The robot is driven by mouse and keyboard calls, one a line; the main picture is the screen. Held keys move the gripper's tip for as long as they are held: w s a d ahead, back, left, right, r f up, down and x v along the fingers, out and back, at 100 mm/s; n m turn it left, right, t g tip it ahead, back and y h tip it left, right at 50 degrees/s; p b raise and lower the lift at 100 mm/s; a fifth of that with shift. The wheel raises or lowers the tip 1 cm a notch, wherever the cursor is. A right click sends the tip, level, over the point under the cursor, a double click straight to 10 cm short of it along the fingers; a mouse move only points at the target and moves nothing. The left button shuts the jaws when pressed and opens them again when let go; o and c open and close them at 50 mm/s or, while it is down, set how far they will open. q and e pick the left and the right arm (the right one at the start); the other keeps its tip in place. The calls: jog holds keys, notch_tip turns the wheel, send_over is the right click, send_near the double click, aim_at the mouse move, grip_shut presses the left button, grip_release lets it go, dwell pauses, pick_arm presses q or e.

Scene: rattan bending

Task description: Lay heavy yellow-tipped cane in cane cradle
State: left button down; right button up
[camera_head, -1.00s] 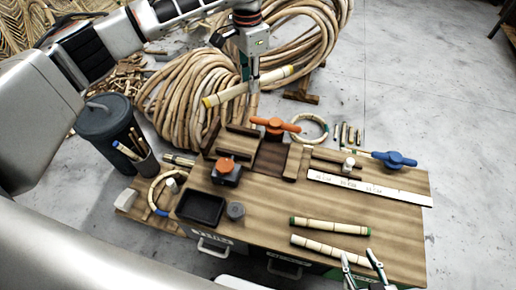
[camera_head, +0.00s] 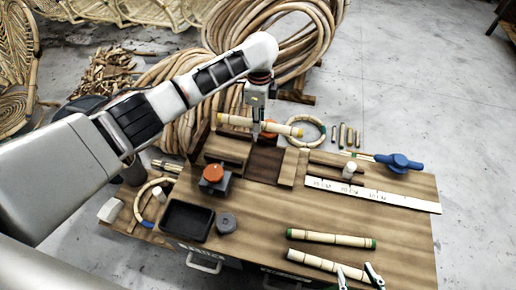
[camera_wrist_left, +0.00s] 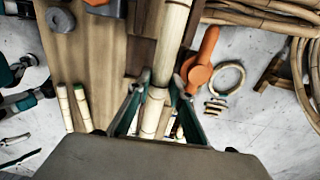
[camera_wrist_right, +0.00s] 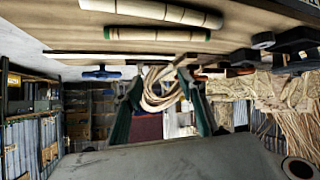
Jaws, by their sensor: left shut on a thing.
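The yellow-tipped cane (camera_head: 240,122) is pale and thick, and lies nearly level across the picture. My left gripper (camera_head: 257,132) is shut on it near its middle. The left wrist view also shows the cane (camera_wrist_left: 172,45) running between the fingers (camera_wrist_left: 156,98). The cane appears raised over the back of the bench, by wooden blocks with a dark recess (camera_head: 266,165); I cannot tell for certain whether these are the cane cradle. My right gripper (camera_head: 357,274) is open and empty at the bench's front edge. Its spread fingers also show in the right wrist view (camera_wrist_right: 160,105).
A green-tipped cane (camera_head: 325,238) and another cane (camera_head: 322,261) lie at the bench's front right. A blue-handled clamp (camera_head: 398,162), a white ruler (camera_head: 375,195), an orange-knobbed block (camera_head: 213,176) and a black tray (camera_head: 187,220) stand around. The middle front is bare.

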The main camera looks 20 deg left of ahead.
pick_arm(q)
notch_tip(320, 180, down, 16)
jog(key=b, duration=0.6)
jog(key=shift+r, duration=0.55)
jog(key=shift+f, duration=0.25)
jog(key=c, duration=1.8)
grip_release()
pick_arm(e)
jog(key=w+a+r+m+t+y, duration=0.1)
jog(key=w+a+r+m, duration=0.1)
jog(key=a, duration=0.3)
jog(key=shift+w+a+r, duration=0.15)
jog(key=shift+a+r, duration=0.1)
jog(key=shift+r, duration=0.35)
